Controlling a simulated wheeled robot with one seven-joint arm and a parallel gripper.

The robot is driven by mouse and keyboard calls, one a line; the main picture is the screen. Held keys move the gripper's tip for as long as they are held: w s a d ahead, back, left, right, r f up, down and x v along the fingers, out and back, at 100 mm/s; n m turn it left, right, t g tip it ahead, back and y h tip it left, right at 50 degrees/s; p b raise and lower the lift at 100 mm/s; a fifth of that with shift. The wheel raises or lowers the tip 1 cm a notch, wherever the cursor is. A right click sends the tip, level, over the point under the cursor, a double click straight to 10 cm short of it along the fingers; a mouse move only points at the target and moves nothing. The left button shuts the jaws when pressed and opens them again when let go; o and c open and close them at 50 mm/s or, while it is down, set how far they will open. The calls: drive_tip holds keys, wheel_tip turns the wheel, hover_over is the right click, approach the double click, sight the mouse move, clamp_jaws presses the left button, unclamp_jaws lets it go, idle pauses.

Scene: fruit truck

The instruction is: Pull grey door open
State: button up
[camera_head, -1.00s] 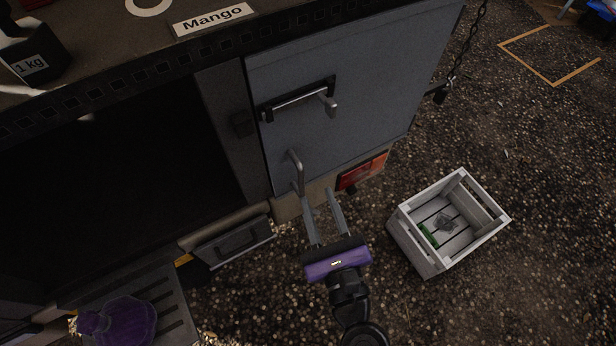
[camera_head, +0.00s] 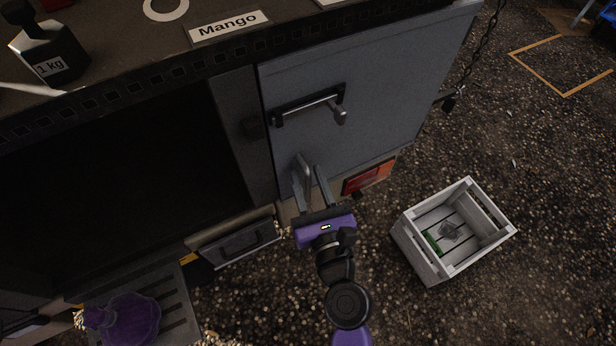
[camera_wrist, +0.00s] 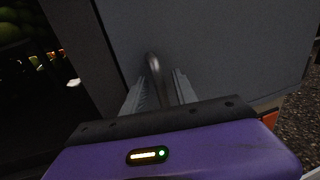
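The grey door (camera_head: 385,75) is a flat panel on the truck's side, and it looks shut. It fills the upper part of the wrist view (camera_wrist: 220,45). A bent metal handle (camera_wrist: 155,68) stands out from its lower left. In the head view the handle (camera_head: 303,164) is partly covered by my fingers. My gripper (camera_head: 309,172) is at the handle, with its two fingers apart. In the wrist view the handle lies between the fingers of my gripper (camera_wrist: 158,88), with gaps visible on both sides.
A black-framed bar with a latch (camera_head: 310,105) sits higher on the door. A white slatted crate (camera_head: 425,262) stands on the gravel at the right. A red tail light (camera_head: 368,177) is below the door. A dark open compartment (camera_head: 120,170) lies left, with a chain (camera_head: 470,65) at the right.

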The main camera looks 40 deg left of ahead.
clamp_jaws()
idle(1.4)
